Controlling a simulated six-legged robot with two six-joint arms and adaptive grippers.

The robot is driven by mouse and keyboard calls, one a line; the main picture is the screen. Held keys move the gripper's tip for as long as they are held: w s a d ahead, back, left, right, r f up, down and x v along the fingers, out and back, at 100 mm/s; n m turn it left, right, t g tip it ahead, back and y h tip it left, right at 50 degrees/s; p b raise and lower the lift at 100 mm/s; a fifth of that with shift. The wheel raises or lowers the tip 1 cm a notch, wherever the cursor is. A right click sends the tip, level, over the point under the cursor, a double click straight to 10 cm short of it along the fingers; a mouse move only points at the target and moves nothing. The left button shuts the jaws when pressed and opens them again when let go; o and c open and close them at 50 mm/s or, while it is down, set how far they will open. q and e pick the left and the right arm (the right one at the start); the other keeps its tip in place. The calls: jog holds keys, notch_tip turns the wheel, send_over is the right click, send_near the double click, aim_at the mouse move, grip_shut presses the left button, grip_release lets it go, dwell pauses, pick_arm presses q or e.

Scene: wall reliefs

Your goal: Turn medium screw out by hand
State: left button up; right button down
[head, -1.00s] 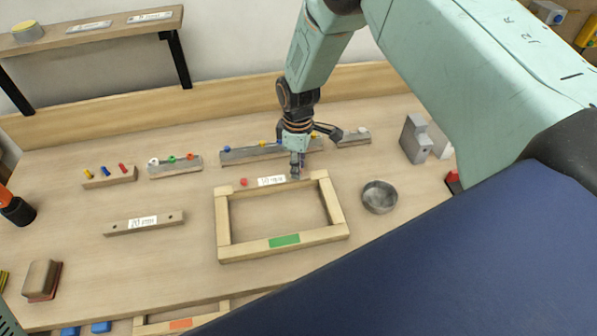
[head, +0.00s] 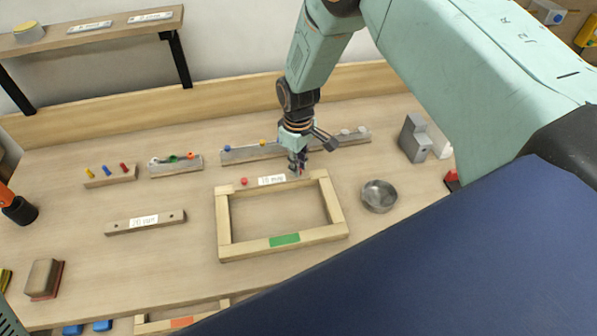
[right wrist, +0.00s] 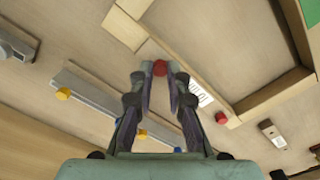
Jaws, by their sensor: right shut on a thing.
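A light wooden frame (head: 222,222) lies on the bench, with a green patch on its front rail and a white label (head: 271,180) on its back rail. My right gripper (head: 299,173) is at the right end of the back rail. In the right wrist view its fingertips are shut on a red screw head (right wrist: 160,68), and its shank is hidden. A second red screw (head: 243,182) stands at the rail's left end and also shows in the right wrist view (right wrist: 221,117).
Behind the frame stands a long grey strip (head: 240,154) with coloured heads. To the right are a round grey dish (head: 379,196) and a grey block (head: 414,140). A labelled wooden bar (head: 145,222) lies to the left. The bench between them is clear.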

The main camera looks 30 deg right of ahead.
jog(key=n, duration=0.4)
jog(key=shift+b, duration=0.4)
jog(key=shift+n, duration=0.6)
jog(key=n, duration=0.3)
jog(key=shift+b, duration=0.35)
jog(key=shift+n, duration=1.1)
jog(key=shift+n+b, duration=0.3)
jog(key=shift+n, duration=2.3)
